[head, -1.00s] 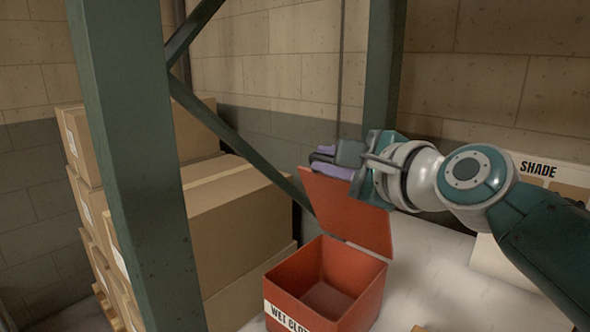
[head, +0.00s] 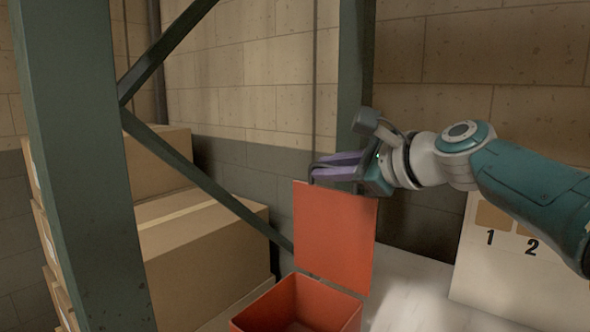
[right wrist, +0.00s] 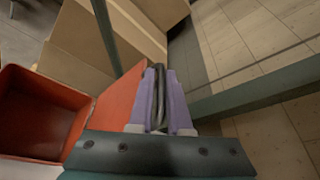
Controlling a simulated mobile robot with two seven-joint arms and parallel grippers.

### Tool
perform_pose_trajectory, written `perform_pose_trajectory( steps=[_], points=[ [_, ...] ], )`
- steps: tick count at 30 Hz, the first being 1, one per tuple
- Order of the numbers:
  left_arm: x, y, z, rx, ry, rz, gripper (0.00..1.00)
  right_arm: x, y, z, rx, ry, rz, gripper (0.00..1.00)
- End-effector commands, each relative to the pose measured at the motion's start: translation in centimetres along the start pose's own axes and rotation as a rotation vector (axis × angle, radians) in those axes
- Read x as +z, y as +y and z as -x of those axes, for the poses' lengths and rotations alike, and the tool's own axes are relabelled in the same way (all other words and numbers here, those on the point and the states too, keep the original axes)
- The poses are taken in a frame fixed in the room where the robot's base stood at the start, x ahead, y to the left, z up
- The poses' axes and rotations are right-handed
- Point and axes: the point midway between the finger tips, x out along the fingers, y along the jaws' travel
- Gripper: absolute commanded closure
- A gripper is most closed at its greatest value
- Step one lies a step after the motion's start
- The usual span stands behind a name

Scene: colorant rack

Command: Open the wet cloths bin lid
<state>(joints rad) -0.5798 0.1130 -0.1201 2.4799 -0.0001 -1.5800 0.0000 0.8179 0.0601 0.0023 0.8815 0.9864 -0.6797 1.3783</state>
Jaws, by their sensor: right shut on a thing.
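The red wet cloths bin (head: 300,305) stands open on the pale surface, its lower part cut off by the head view's bottom edge. Its red lid (head: 335,235) stands roughly upright at the bin's back edge. My right gripper (head: 328,168), with purple fingers, is at the lid's top edge. In the right wrist view my right gripper (right wrist: 159,85) is shut on a dark bar-like lid handle, beside the lid (right wrist: 118,100). The open bin (right wrist: 35,115) shows empty there at the left. My left gripper is not in view.
A green rack post (head: 80,170) and a diagonal brace (head: 205,185) stand at the left. Cardboard boxes (head: 205,245) are stacked behind them. Another green post (head: 350,120) rises behind the lid. A numbered board (head: 475,275) stands at the right.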

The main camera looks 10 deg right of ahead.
Motion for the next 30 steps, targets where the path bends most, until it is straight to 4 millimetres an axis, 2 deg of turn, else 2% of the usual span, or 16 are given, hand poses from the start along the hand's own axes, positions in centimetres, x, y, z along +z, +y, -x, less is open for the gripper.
perform_pose_trajectory(
  steps=[7, 8, 14, 23, 30],
  points=[
    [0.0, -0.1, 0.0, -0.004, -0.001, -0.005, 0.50, 0.0, 0.1, 0.0, 0.000, 0.002, 0.002, 1.00],
    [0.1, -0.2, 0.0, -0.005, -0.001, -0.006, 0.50, 0.0, 0.1, 0.0, 0.000, 0.002, 0.002, 0.80],
    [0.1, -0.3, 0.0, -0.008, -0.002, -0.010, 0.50, 0.0, 0.1, 0.0, 0.001, 0.001, 0.002, 0.58],
    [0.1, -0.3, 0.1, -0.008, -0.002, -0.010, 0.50, 0.0, 0.1, 0.1, 0.001, 0.002, 0.001, 0.56],
    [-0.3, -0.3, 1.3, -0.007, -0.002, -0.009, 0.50, 0.1, -0.1, 2.0, 0.001, 0.001, 0.001, 0.56]
  ],
)
